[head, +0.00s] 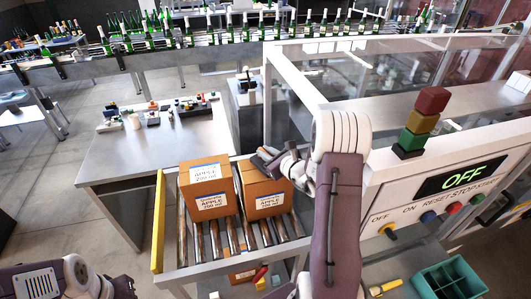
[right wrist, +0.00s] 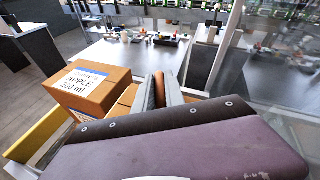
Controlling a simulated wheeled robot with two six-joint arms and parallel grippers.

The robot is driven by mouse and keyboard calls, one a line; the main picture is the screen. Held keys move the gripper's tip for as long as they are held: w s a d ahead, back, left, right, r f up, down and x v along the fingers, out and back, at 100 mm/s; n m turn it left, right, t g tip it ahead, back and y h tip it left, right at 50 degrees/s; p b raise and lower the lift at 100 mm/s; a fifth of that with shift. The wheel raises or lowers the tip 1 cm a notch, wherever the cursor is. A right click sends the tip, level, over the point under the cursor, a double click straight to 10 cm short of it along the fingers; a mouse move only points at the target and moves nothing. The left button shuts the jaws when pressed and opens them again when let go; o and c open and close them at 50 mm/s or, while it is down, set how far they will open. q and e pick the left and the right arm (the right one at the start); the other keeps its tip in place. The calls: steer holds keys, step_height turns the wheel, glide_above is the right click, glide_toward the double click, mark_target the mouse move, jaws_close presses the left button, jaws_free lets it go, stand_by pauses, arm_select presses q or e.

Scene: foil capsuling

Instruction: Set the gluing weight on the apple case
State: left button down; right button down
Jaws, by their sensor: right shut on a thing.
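Two brown cardboard cases with white labels reading APPLE stand side by side on a roller conveyor (head: 182,235): the left case (head: 200,180) and the right case (head: 262,188). The left case also shows in the right wrist view (right wrist: 110,95). My right gripper (head: 268,160) is at the top back edge of the right case. In the right wrist view its fingers (right wrist: 160,92) are shut on a thin orange-brown thing (right wrist: 159,86); I cannot tell whether it is a case flap or part of the weight. I cannot make out the gluing weight for certain. My left gripper is out of view.
A yellow rail (head: 158,222) edges the conveyor's left side. A control panel (head: 440,195) reading OFF, with a stacked light (head: 423,115), stands right. A grey table (head: 150,155) with small items is behind. A green bin (head: 450,282) is at lower right.

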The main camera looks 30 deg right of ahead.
steer(key=shift+w+f, duration=0.15)
steer(key=c, duration=1.5)
jaws_free()
steer(key=shift+o, duration=0.9)
steer(key=shift+s, duration=0.2)
steer(key=shift+s+b, duration=0.2)
steer(key=shift+b, duration=0.1)
steer(key=b+v, duration=0.3)
steer(key=v, duration=0.5)
steer(key=shift+s, duration=0.3)
steer(key=shift+d, duration=0.1)
